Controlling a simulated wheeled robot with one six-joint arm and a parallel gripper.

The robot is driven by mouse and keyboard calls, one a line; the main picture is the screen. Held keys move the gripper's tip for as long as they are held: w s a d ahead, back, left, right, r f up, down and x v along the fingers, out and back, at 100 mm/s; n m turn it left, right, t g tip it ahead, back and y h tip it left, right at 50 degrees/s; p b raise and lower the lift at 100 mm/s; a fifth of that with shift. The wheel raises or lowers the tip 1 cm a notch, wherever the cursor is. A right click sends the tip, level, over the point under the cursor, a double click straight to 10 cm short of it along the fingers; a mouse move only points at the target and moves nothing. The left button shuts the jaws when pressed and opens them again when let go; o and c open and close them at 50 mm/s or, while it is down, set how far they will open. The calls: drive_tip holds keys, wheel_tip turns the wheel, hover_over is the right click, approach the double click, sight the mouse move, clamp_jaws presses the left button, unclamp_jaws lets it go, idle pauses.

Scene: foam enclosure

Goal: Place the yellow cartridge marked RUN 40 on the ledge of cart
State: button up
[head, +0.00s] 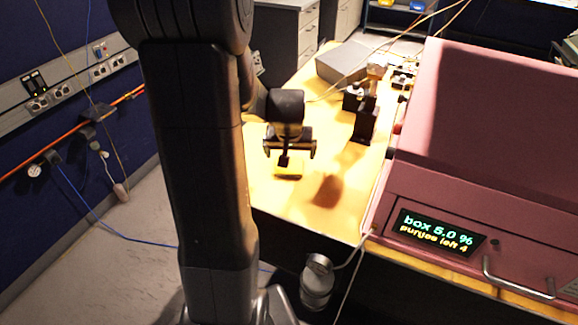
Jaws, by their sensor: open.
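A small yellow block (290,171), which looks like the cartridge, lies on the wooden tabletop (268,200) near its left edge. No marking on it is readable at this size. My gripper (289,157) is open and points down right over the yellow block. A dark upright part shows between the gripper and the block; I cannot tell whether the fingers touch the block. I cannot make out a cart ledge for certain in this view.
Dark optical mounts (364,122) and a grey box (343,62) stand farther back on the table. A metal canister (317,280) is below the front edge.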

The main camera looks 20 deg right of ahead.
sight(289, 168)
drive_tip(key=shift+a+p+x, duration=0.15)
drive_tip(key=shift+p+x, duration=0.2)
drive_tip(key=shift+x, duration=1.15)
drive_tip(key=shift+a+p+x, duration=0.15)
drive_tip(key=shift+p+x, duration=0.2)
drive_tip(key=shift+x, duration=1.15)
drive_tip(key=shift+s+f, duration=0.15)
drive_tip(key=c, duration=1.2)
drive_tip(key=shift+o, duration=0.2)
